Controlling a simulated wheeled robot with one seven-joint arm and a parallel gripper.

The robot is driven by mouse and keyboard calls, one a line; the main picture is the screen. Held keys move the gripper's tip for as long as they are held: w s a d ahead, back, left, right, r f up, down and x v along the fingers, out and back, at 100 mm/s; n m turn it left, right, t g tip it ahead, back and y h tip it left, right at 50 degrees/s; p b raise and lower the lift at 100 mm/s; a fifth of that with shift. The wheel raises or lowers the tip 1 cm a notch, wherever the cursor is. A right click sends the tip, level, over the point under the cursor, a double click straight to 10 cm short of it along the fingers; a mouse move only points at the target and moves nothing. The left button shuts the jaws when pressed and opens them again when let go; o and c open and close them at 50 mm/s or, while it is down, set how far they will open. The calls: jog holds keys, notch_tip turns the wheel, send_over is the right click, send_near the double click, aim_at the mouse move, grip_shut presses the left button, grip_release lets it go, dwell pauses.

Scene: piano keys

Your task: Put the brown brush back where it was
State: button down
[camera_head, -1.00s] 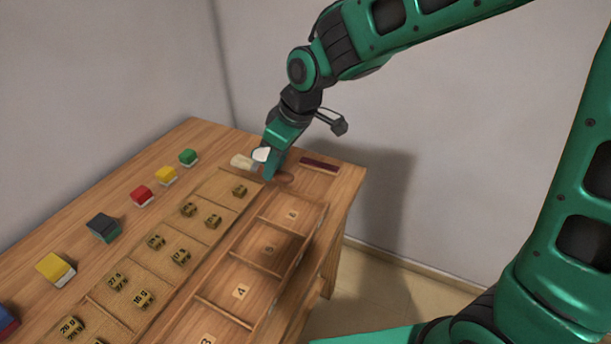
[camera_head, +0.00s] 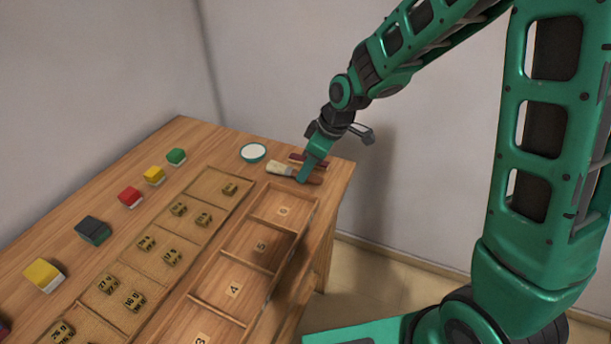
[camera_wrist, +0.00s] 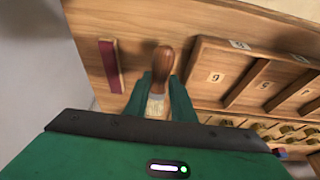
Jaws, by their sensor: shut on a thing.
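The brown brush has a brown wooden handle (camera_wrist: 163,63) and pale bristles (camera_head: 279,168). My gripper (camera_head: 304,178) is shut on it near the middle, with bristles to the left and handle to the right. In the wrist view the brush lies between my two fingers (camera_wrist: 157,98), its handle pointing away. It is at the far right end of the table, low over or on the top; I cannot tell whether it touches. A dark red bar (camera_head: 296,157) lies just behind it, partly hidden by my gripper, and also shows in the wrist view (camera_wrist: 109,66).
A round white dish with a teal rim (camera_head: 253,152) stands left of the brush. A numbered wooden tray (camera_head: 318,203) lies in front, beside sections holding small marked blocks (camera_head: 203,219). Coloured blocks (camera_head: 130,197) line the back left. The table's right edge is close.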

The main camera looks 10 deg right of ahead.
notch_tip(320, 180, down, 3)
jog(key=shift+s+r, duration=0.1)
jog(key=shift+r, duration=0.1)
jog(key=c, duration=1.5)
grip_release()
jog(key=v, duration=1.2)
jog(key=s+d+r+m+h, duration=0.1)
jog(key=s+d+m+h, duration=0.1)
jog(key=s+d+m, duration=0.6)
jog(key=s+d+r+m+h, duration=0.1)
jog(key=s+d, duration=0.4)
jog(key=d, duration=0.6)
jog(key=s+d+m, duration=0.2)
jog(key=s+m, duration=0.1)
jog(key=s, duration=0.2)
jog(key=s+d+m+g, duration=0.1)
jog(key=s+d+m, duration=0.1)
jog(key=s, duration=0.2)
jog(key=s+d+m+g, duration=0.1)
jog(key=s+d+m, duration=0.1)
jog(key=s, duration=0.3)
jog(key=shift+s+d+r+m, duration=0.1)
jog(key=shift+s+d+m, duration=0.3)
jog(key=shift+m, duration=0.4)
